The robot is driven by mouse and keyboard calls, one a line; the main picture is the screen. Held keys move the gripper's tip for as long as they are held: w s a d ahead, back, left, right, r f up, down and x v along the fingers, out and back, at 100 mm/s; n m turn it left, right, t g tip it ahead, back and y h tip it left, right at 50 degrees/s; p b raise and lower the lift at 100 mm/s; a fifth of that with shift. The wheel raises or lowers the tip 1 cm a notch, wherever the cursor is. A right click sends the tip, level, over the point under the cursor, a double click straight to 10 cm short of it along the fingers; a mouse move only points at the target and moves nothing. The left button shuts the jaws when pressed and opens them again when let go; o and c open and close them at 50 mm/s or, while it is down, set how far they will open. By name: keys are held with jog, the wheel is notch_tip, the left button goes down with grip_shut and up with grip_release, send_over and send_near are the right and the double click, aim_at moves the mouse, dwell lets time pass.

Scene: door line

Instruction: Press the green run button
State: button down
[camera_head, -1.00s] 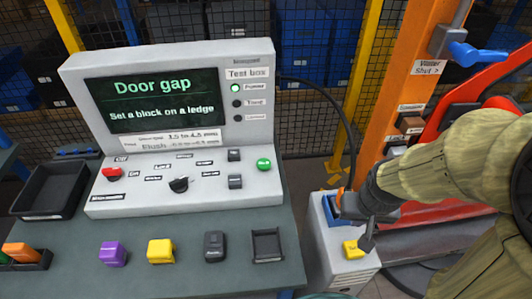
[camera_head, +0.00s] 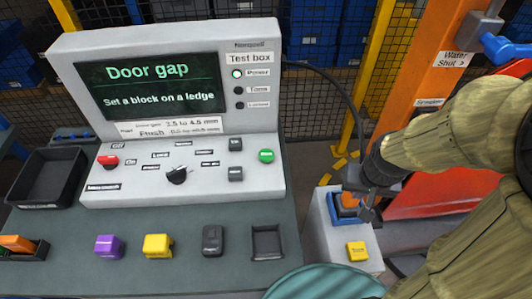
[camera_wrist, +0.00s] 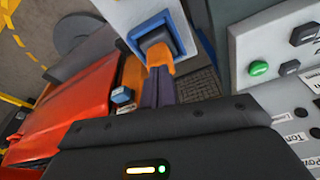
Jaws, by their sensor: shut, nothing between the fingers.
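The green run button (camera_head: 266,156) is a round button at the right end of the test box's sloped panel (camera_head: 215,184). It also shows in the wrist view (camera_wrist: 259,68), right of my fingers. My gripper (camera_head: 369,212) is to the right of the box, over the small grey stand, apart from the green button. Its fingers are together and empty. In the wrist view the shut fingers (camera_wrist: 158,84) point towards an orange piece (camera_wrist: 157,57) in a blue holder (camera_wrist: 151,34); I cannot tell whether they touch it. The screen (camera_head: 149,85) reads "Door gap, Set a block on a ledge".
The panel also has a red button (camera_head: 107,161), a black knob (camera_head: 177,175) and black switches. Purple (camera_head: 109,246) and yellow (camera_head: 157,245) blocks stand on the table in front. A black cable (camera_head: 345,85) arches right of the box. An orange post (camera_head: 431,90) rises behind my arm.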

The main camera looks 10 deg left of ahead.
jog(key=w+a+f+m+y+p, duration=0.2)
jog(key=w+a+f+m+p, duration=0.15)
jog(key=w+a, duration=0.45)
notch_tip(320, 180, up, 3)
jog(key=m+t+y+p, duration=0.3)
jog(key=m+y+p, duration=0.35)
jog(key=m, duration=0.55)
send_over(269, 156)
jog(key=shift+r+h+p, duration=0.1)
jog(key=shift+h+p, duration=0.3)
jog(key=shift+h, duration=0.05)
notch_tip(269, 156, down, 9)
jog(key=b, duration=0.7)
jog(key=shift+d+r, duration=0.1)
jog(key=shift+f+b, duration=0.35)
jog(key=shift+f, duration=0.05)
